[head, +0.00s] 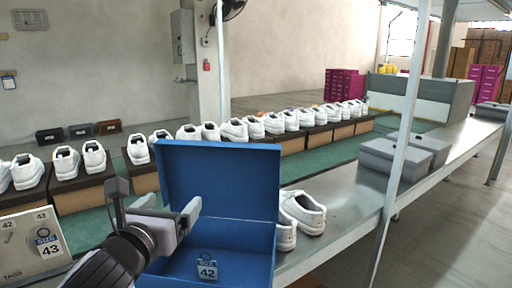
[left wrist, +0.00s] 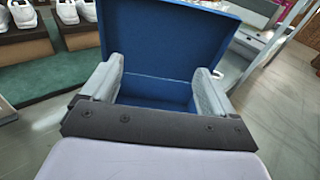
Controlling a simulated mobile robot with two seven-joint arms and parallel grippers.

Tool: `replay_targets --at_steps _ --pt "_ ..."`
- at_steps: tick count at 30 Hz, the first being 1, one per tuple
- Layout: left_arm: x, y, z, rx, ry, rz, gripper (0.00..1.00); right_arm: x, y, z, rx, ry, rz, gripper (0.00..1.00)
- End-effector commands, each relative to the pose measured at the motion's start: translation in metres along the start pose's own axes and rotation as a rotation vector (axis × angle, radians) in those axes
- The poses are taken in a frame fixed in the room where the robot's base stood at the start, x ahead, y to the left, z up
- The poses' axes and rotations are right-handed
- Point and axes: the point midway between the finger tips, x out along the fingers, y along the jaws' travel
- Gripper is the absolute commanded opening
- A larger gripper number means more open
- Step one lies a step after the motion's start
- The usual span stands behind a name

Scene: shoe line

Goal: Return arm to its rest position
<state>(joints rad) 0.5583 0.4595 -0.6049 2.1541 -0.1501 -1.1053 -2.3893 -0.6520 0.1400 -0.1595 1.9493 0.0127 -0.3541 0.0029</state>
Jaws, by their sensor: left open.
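My left gripper (head: 156,203) is open and empty, in front of the left side of an open blue shoe box (head: 218,185). In the left wrist view its two fingers (left wrist: 155,85) are spread apart, with the blue box (left wrist: 165,40) beyond and between them. A pair of white shoes (head: 303,212) stands right of the box on the metal counter (head: 345,205). The box partly hides one shoe. My right gripper is not in view.
A tag holder (head: 25,240) with 42 and 43 tags stands at the lower left. Rows of white shoes on boxes (head: 78,190) line the green belt behind. Grey boxes (head: 395,160) sit farther right on the counter. A white post (head: 400,140) rises at the counter's front edge.

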Motion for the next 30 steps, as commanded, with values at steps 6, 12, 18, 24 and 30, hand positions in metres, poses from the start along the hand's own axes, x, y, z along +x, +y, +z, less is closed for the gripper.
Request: replay_targets --at_steps 6,12,18,24,30 --pt "0.0 -0.005 -0.054 -0.353 0.089 -0.026 0.88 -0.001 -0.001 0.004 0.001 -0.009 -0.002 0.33" --pt "-0.01 -0.008 -0.126 -0.859 0.204 -0.005 0.88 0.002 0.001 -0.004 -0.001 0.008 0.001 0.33" --pt "-0.034 -0.008 -0.201 -1.409 0.304 0.094 0.88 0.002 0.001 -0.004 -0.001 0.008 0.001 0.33" --pt "-0.072 -0.004 -0.275 -1.949 0.354 0.268 0.88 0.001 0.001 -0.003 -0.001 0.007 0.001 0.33" --pt "-0.126 0.003 -0.342 -2.463 0.317 0.51 0.88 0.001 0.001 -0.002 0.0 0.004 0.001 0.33"
